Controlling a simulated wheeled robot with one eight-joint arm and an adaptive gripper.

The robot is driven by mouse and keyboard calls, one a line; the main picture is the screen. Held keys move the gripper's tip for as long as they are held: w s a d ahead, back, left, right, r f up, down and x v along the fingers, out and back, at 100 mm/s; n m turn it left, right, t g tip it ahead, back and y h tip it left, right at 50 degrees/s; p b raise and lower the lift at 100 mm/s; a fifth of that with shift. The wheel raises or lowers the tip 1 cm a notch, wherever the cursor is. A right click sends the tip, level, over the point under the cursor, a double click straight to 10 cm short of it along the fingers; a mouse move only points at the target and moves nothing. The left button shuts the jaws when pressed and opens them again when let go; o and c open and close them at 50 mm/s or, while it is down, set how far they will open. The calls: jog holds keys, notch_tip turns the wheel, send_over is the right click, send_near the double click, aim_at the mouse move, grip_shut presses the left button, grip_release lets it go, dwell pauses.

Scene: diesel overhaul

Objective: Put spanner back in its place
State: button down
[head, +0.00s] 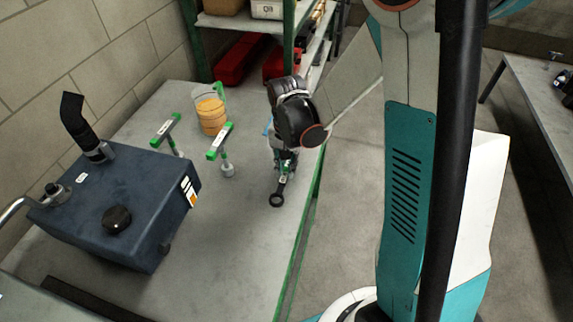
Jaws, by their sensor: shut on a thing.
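A dark spanner (279,192) with a ring end and a green mark on its shank hangs below my gripper (286,167). My gripper is shut on the spanner near its upper part, and the ring end points down toward the front of the grey bench (225,248). I cannot tell whether the ring end touches the bench top. My gripper is near the right edge of the bench, and my wrist hides part of the fingers and the upper end of the spanner. I cannot make out a marked place for the spanner.
A dark blue tank (120,200) fills the bench's left. Green-posted shelves (250,22) with red boxes (240,60) stand behind. The bench's front middle is clear.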

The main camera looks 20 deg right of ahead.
jog(key=shift+f, duration=0.2)
jog(key=shift+f+b, duration=1)
jog(key=shift+b, duration=0.05)
jog(key=c, duration=1.4)
grip_release()
jog(key=shift+r, duration=0.1)
jog(key=shift+c, duration=0.2)
jog(key=shift+r, duration=0.1)
